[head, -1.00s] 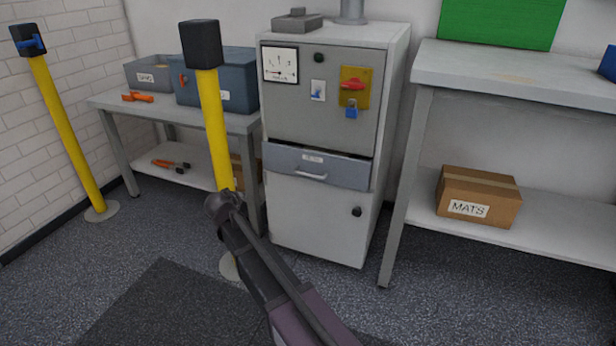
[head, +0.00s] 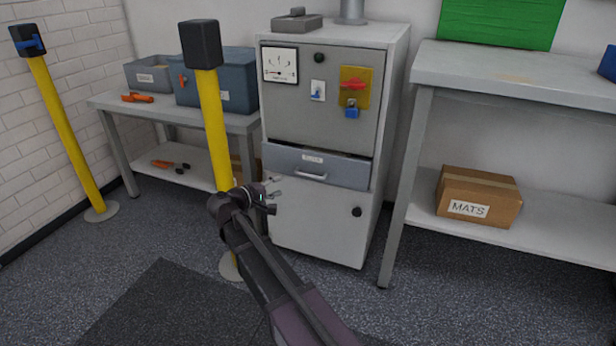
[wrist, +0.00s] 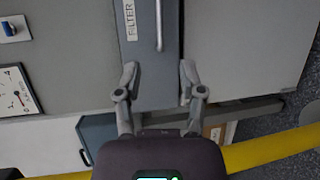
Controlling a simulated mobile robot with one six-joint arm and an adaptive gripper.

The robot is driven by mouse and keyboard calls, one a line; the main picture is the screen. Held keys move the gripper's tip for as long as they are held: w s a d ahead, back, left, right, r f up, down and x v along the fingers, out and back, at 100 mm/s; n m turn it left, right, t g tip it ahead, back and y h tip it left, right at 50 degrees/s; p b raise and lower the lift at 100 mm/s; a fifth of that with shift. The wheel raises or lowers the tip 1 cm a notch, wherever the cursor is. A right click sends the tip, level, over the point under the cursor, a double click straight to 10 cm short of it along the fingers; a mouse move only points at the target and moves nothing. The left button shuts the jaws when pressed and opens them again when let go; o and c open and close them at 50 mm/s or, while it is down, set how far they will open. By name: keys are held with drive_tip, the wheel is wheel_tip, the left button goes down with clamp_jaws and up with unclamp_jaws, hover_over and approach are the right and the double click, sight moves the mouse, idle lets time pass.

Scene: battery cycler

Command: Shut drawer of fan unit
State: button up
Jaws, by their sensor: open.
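The grey-blue drawer (head: 340,173) of the light grey fan unit (head: 320,222) has a bar handle (head: 311,176) and a label. Its front stands slightly out from the cabinet, with a dark gap along its top edge. In the wrist view the drawer (wrist: 150,75) appears turned on its side, with a label reading FILTER and the handle (wrist: 159,25). My gripper (head: 278,188) is in front of the cabinet, low and left of the handle. In the wrist view my gripper (wrist: 158,80) is open and empty, its fingers spread across the drawer front's width. Whether they touch it cannot be told.
A yellow post (head: 212,120) stands close left of the unit, beside my arm. A table with bins (head: 215,82) is at left. A grey bench (head: 500,75) with a MATS box (head: 478,197) on its shelf is at right.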

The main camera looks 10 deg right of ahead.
sight(307, 176)
drive_tip(key=b+x, duration=0.2)
drive_tip(key=x, duration=1.1)
drive_tip(key=shift+w+d+f, duration=0.1)
drive_tip(key=shift+w+d, duration=0.2)
clamp_jaws()
